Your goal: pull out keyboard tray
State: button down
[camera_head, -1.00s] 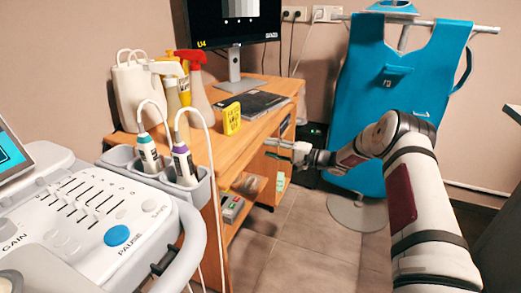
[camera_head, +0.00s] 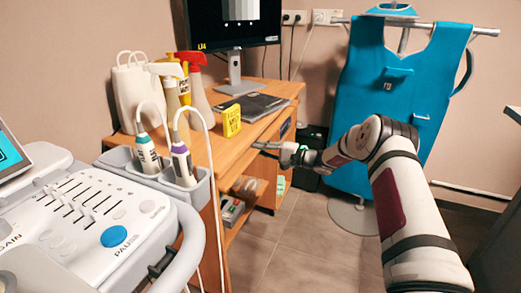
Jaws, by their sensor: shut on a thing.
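The wooden keyboard tray (camera_head: 242,162) sits under the front edge of the desk top, seen at a steep angle, so how far out it stands is hard to tell. My gripper (camera_head: 266,149) reaches in from the right at the desk's front edge. Its fingers are shut on the tray's front edge. The contact itself is small and partly hidden by the fingers.
The desk (camera_head: 262,128) bears a monitor (camera_head: 235,20), a yellow box (camera_head: 232,120), a dark folder (camera_head: 258,104) and spray bottles (camera_head: 196,90). An ultrasound console (camera_head: 90,220) fills the lower left. A blue apron (camera_head: 400,100) hangs on a stand behind my arm. Tiled floor before the desk is clear.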

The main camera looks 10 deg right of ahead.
jog(key=shift+d, duration=0.1)
jog(key=v, duration=2.4)
jog(key=shift+s+d, duration=0.2)
jog(key=shift+d, duration=0.05)
jog(key=c, duration=1.6)
grip_release()
jog(key=shift+o, duration=0.2)
jog(key=v, duration=1.2)
